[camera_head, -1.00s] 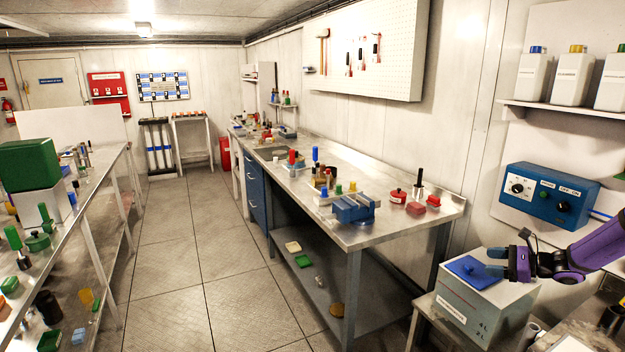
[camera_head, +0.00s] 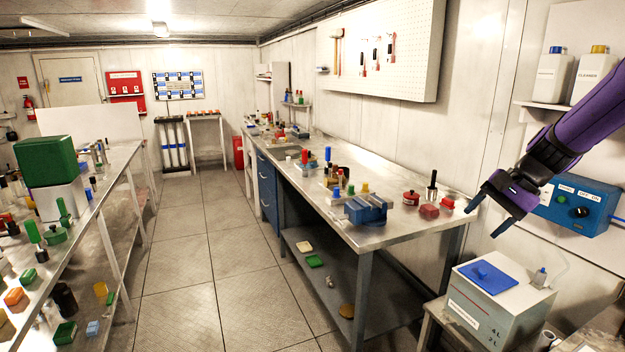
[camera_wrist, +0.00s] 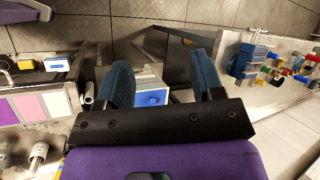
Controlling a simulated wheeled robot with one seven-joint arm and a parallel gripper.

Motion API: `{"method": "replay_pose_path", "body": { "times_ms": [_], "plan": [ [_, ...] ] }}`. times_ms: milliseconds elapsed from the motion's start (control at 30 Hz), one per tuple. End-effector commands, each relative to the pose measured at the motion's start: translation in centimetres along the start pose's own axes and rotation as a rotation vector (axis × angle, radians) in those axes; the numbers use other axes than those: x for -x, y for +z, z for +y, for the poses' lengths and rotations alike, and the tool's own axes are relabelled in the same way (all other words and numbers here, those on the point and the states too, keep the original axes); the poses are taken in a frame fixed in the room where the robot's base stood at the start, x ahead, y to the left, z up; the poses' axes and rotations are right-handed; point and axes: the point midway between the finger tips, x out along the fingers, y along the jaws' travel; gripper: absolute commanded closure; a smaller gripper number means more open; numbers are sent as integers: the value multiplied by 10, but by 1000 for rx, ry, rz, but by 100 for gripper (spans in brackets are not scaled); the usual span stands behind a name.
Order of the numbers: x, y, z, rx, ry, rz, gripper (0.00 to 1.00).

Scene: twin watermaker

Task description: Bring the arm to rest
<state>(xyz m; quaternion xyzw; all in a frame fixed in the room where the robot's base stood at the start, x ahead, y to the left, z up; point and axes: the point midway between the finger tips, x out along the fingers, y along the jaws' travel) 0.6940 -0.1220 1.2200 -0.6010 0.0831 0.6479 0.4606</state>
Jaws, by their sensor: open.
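My gripper (camera_head: 487,216) is at the right in the head view, at the end of my purple arm. It is open and empty, with its fingers pointing down and to the left. It is above and apart from a white tank (camera_head: 477,320) with a blue lid (camera_head: 494,277) on top. In the wrist view the two blue fingers of my gripper (camera_wrist: 166,82) are spread. The tank (camera_wrist: 152,83) with its blue lid (camera_wrist: 152,98) shows below between them, partly hidden by the left finger.
A blue control box (camera_head: 575,205) is on the wall behind my arm. A steel workbench (camera_head: 385,243) with a blue vise (camera_head: 368,210) stands left of my gripper. A shelf (camera_head: 560,106) with white bottles (camera_head: 552,75) is on the wall. The aisle floor (camera_head: 215,260) is clear.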

Motion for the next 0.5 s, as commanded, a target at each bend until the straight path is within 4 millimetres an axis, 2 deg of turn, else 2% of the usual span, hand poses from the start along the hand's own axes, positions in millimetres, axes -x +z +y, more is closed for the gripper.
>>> {"method": "replay_pose_path", "body": {
  "times_ms": [33, 100, 267, 500],
  "plan": [
    [7, 18, -2, 49, 24, 24, 39],
    [15, 38, -1, 112, 60, 56, 39],
    [33, 83, 6, 255, 133, 127, 39],
    [57, 146, 26, 463, 225, 234, 39]
  ]
}}
